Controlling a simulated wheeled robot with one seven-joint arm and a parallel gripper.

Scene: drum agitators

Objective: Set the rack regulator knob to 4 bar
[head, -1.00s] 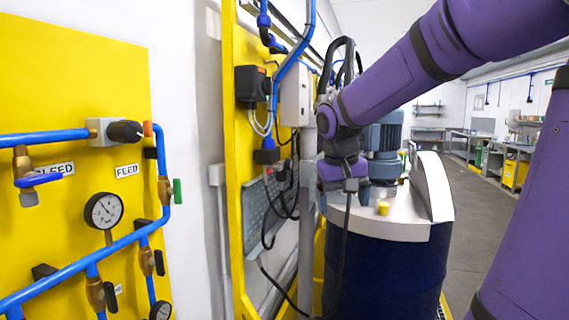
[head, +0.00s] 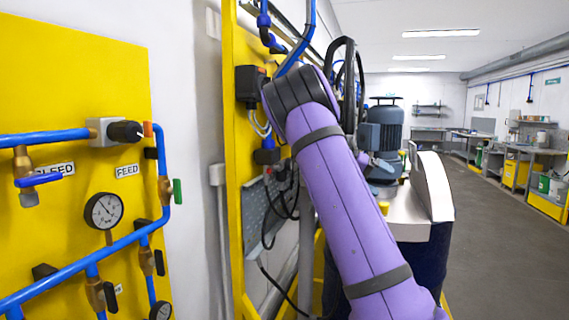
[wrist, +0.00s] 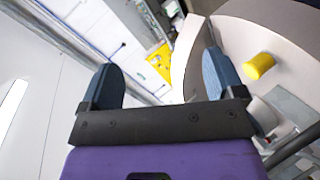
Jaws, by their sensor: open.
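On the yellow panel at left in the head view, a black knob (head: 125,131) sticks out of a grey block (head: 103,132) on a blue pipe, above the FEED label (head: 127,170). A round white-faced gauge (head: 104,210) sits below it; its scale is too small to read. My gripper (wrist: 160,82) shows in the wrist view with its two blue-grey fingers wide apart and nothing between them. In the head view my gripper is not visible; my purple arm is well right of the knob, apart from the panel.
A dark blue drum (head: 431,261) with a grey lid and motor (head: 384,130) stands behind my arm. A yellow post (head: 235,160) with cables and boxes stands between panel and drum. Brass valves and blue pipes crowd the panel. The floor at right (head: 490,230) is clear.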

